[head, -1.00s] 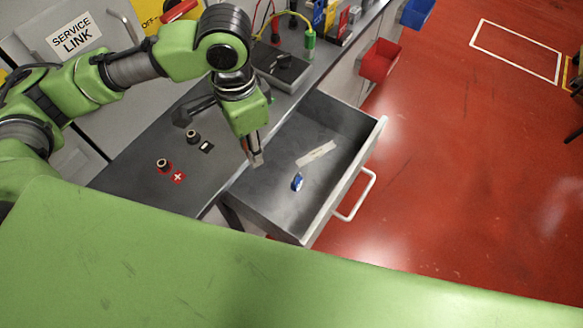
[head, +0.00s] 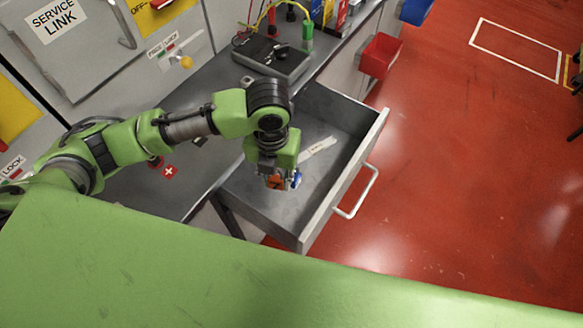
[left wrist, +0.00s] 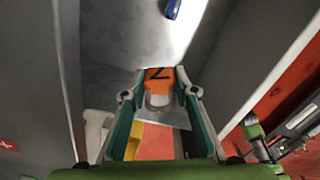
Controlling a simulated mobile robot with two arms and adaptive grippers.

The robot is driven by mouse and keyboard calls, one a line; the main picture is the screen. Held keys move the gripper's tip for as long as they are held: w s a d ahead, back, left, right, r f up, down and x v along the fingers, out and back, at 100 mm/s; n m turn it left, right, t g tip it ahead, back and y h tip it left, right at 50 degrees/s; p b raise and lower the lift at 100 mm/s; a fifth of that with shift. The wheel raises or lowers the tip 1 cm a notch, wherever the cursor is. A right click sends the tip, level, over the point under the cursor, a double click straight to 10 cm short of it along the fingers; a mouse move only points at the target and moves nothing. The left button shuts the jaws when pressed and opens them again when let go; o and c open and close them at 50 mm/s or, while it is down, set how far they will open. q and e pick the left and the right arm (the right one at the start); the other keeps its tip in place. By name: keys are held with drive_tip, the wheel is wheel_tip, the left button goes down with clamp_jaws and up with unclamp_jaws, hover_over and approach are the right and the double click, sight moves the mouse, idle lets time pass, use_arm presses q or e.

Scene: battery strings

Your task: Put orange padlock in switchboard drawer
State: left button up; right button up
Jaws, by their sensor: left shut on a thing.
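The orange padlock (left wrist: 158,76) with a dark mark on it is between the fingers of my left gripper (left wrist: 160,95) in the left wrist view. In the head view the orange padlock (head: 275,182) shows just below my left gripper (head: 277,178). The gripper is shut on it and is over the inside of the open switchboard drawer (head: 345,182). The drawer floor is below; whether the padlock touches it I cannot tell. My right gripper is in neither view.
A pale labelled strip (head: 318,149) and a blue item (head: 296,178) lie in the drawer. A dark box (head: 272,58) stands on the bench. A red bin (head: 381,55) hangs beyond the drawer. The red floor to the right is largely clear.

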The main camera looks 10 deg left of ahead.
sight(280, 187)
use_arm(q)
drive_tip(key=f+m, duration=0.1)
drive_tip(key=m, duration=0.1)
drive_tip(key=f+m, duration=0.1)
drive_tip(key=shift+s+d+f+m, duration=0.15)
drive_tip(key=shift+d+m, duration=0.25)
drive_tip(key=shift+f, duration=0.35)
wheel_tip(280, 187, down, 10)
drive_tip(key=shift+r, duration=0.25)
drive_tip(key=shift+f, duration=0.15)
drive_tip(key=o, duration=1.1)
wheel_tip(280, 187, up, 12)
drive_tip(key=shift+r+b, duration=0.2)
drive_tip(key=shift+b, duration=0.1)
